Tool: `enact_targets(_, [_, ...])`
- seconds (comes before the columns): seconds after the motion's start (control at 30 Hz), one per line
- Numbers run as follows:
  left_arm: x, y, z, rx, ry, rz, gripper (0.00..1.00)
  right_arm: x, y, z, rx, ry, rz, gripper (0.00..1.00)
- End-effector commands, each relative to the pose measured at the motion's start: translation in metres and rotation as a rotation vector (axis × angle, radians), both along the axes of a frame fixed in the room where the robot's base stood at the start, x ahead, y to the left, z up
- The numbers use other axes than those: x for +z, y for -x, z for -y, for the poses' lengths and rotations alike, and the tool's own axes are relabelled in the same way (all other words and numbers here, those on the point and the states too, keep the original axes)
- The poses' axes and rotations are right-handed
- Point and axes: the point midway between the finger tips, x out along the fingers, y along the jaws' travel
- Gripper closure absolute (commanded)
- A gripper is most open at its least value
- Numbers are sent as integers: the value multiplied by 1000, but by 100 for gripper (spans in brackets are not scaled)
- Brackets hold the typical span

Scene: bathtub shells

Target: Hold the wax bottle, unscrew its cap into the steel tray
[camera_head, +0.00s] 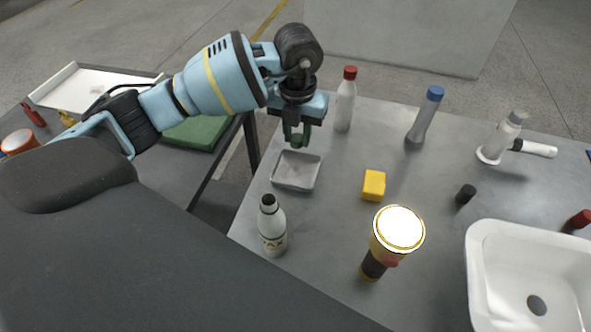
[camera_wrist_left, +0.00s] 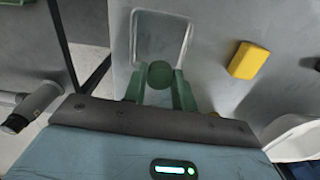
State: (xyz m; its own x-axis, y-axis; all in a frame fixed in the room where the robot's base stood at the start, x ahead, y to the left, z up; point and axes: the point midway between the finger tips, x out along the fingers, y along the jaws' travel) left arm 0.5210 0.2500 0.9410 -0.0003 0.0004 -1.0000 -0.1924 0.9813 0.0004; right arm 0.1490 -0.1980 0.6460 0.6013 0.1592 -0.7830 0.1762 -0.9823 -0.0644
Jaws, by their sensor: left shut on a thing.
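The wax bottle (camera_head: 272,230) is white, lettered WAX and upright near the table's left edge, with a dark top. My left gripper (camera_head: 297,138) points down above the steel tray (camera_head: 296,184), apart from the bottle. Its green fingers (camera_wrist_left: 160,88) are shut on a small round dark green piece (camera_wrist_left: 160,74), which looks like the cap. The tray, a shallow grey square, looks empty in its visible part. No gripper holds the bottle. My right gripper is not in view.
A yellow block (camera_head: 374,185) lies right of the tray. A gold lamp-like object (camera_head: 385,240) stands in front. A red-capped bottle (camera_head: 345,105) and a blue-capped bottle (camera_head: 425,115) stand behind. A white basin (camera_head: 478,265) is at right, near a small black cap (camera_head: 465,194).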

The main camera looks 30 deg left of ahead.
Motion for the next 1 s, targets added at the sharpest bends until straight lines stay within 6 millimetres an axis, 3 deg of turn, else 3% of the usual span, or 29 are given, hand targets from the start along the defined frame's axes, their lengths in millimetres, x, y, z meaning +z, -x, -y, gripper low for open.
enact_targets(0.37, [-4, -1, -2, 91, 1, -1, 100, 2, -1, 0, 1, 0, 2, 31])
enact_targets(0.73, [-50, -1, -2, 89, 0, -3, 100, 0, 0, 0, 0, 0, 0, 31])
enact_targets(1.0, [-58, -1, -2, 88, 1, -2, 100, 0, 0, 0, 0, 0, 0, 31])
